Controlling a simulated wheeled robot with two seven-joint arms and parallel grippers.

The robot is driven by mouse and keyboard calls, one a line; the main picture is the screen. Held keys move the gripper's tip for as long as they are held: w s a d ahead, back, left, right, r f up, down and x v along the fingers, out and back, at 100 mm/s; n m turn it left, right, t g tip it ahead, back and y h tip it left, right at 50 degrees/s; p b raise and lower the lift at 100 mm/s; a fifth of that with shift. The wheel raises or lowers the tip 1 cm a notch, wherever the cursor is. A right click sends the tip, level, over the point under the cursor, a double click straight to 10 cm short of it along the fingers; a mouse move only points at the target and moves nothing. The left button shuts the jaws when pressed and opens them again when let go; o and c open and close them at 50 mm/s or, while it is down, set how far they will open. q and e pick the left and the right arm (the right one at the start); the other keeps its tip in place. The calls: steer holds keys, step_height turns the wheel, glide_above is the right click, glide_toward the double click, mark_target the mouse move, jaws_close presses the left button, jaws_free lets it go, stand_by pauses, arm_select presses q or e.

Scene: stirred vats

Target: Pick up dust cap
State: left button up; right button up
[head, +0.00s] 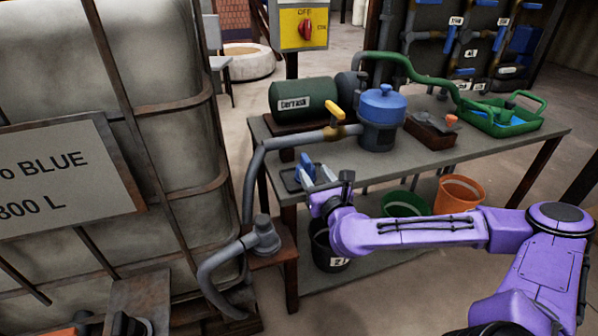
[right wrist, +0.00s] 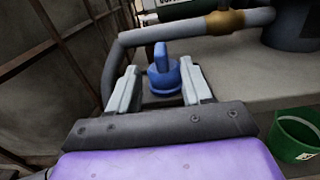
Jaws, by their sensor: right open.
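The dust cap (right wrist: 163,76) appears to be the blue round piece with an upright grip in the right wrist view. In the head view it shows as a small blue shape (head: 306,165) by a dark tray (head: 290,179) at the table's near left corner. My right gripper (right wrist: 162,88) is open, with one pale finger on each side of the cap; I cannot tell whether either touches it. In the head view this gripper (head: 318,178) partly hides the cap and tray. My left gripper is not in view.
Behind the cap, a grey pipe (head: 290,139) with a yellow-handled valve (head: 335,112) runs to a blue-lidded pump (head: 380,118). A caged tank (head: 165,75) stands left. Green (head: 405,204) and orange (head: 458,194) buckets sit below. The table's front middle (head: 425,155) is clear.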

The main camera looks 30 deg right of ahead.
mark_target(303, 154)
steer(key=x, duration=0.9)
steer(key=shift+w, duration=0.2)
jaws_close()
